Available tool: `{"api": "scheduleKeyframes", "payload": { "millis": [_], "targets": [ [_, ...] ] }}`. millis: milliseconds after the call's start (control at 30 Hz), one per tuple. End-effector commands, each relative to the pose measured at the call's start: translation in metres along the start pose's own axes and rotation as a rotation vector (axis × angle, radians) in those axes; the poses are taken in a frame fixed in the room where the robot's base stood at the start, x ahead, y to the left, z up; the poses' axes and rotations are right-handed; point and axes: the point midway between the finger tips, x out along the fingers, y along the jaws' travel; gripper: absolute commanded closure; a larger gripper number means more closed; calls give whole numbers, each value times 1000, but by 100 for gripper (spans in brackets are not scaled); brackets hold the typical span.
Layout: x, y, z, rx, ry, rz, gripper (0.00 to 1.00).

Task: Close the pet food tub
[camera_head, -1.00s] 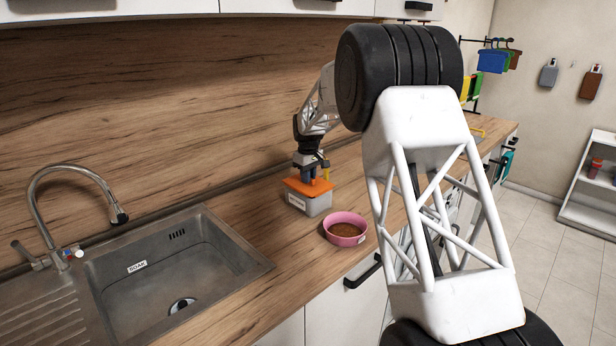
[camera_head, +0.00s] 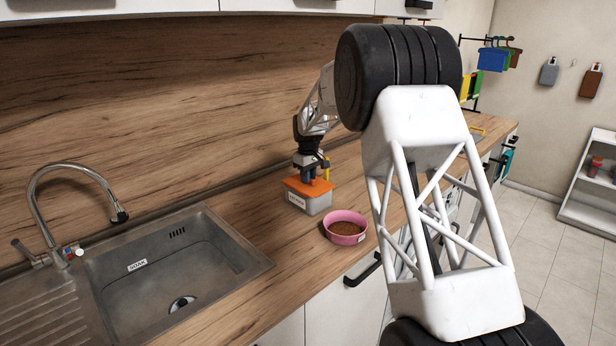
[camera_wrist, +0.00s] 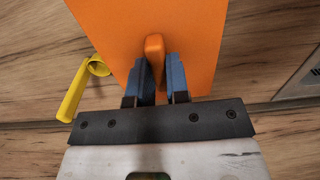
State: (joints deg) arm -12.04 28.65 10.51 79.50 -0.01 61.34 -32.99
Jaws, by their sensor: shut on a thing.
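The pet food tub (camera_head: 318,205) is a pale box with a white label, standing on the wooden worktop near the splashback. Its orange lid (camera_head: 293,186) lies over the tub's top, roughly lined up with it; I see no clear gap between them. My gripper (camera_head: 313,178) is above the lid, pointing down. In the wrist view, the blue fingers of my gripper (camera_wrist: 158,70) are shut on the lid's raised orange handle (camera_wrist: 154,46). The lid (camera_wrist: 200,30) hides the tub in that view.
A pink bowl (camera_head: 345,239) of brown food stands in front of the tub, near the worktop's edge. A yellow curled thing (camera_wrist: 76,92) is beside the lid. A sink (camera_head: 170,265) with a tap (camera_head: 75,185) is to the left. Worktop between sink and tub is clear.

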Motion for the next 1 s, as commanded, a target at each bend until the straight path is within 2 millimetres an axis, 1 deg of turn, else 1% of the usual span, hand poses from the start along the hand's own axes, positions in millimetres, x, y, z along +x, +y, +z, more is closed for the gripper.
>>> {"api": "scheduleKeyframes", "payload": {
  "millis": [733, 767, 800, 933, 967, 1000],
  "targets": [
    [1, 0, 0, 0, 0, 0, 100],
    [1, 0, 0, 0, 0, 0, 83],
    [1, 0, 0, 0, 0, 0, 76],
    [1, 0, 0, 0, 0, 0, 57],
    [1, 0, 0, 0, 0, 0, 54],
    [1, 0, 0, 0, 0, 0, 54]
  ]
}}
